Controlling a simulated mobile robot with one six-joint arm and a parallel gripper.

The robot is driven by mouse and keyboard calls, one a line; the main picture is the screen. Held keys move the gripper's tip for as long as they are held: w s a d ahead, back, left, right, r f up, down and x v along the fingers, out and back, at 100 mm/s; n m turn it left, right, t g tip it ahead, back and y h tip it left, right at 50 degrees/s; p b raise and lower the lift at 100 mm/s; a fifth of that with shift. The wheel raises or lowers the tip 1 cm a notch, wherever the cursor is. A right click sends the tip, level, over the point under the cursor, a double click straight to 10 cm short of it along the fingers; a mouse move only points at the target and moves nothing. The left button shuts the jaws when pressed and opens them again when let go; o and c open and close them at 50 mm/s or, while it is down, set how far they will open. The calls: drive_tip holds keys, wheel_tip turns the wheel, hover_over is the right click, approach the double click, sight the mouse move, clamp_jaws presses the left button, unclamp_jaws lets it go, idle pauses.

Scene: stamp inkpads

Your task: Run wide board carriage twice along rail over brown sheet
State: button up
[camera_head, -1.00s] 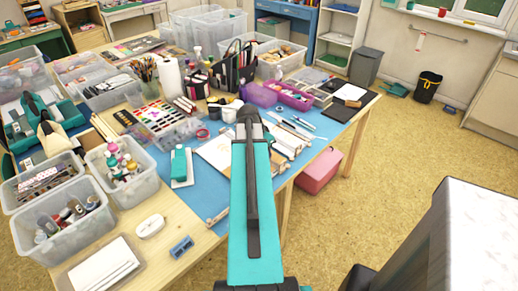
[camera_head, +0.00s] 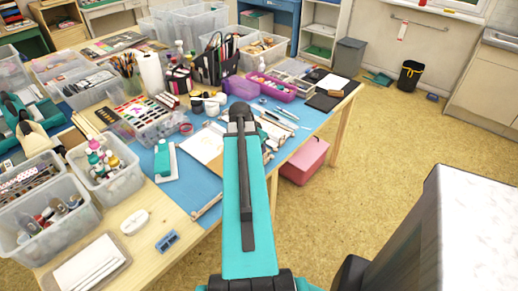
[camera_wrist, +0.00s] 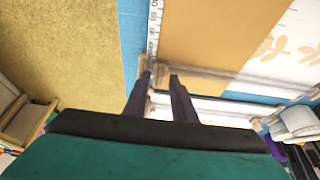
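My gripper (camera_wrist: 162,78) points down at the table, its two dark fingers apart with a visible gap. The fingertips are close to a pale wooden end piece of the rail assembly; I cannot tell if they touch it. The brown sheet (camera_wrist: 215,32) lies just beyond the fingers in the wrist view, beside a white ruled strip (camera_wrist: 154,28). A long pale bar (camera_wrist: 240,79) and a wide white board (camera_wrist: 205,105) run rightward from the fingers; I cannot tell which is the carriage. In the head view my teal arm hides the gripper and part of the assembly.
A teal-topped stamp tool (camera_head: 163,160), paint set (camera_head: 135,110) and clear bins (camera_head: 105,175) stand to the left. A pink box (camera_head: 304,160) sits on the floor under the table's right side. A grey-white block is at lower right.

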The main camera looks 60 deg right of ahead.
drive_tip(key=shift+a+r, duration=0.1)
drive_tip(key=p+v, duration=0.4)
drive_tip(key=v, duration=0.3)
drive_tip(key=shift+r+p, duration=0.3)
drive_tip(key=shift+r, duration=0.05)
drive_tip(key=shift+a, duration=0.1)
idle(0.5)
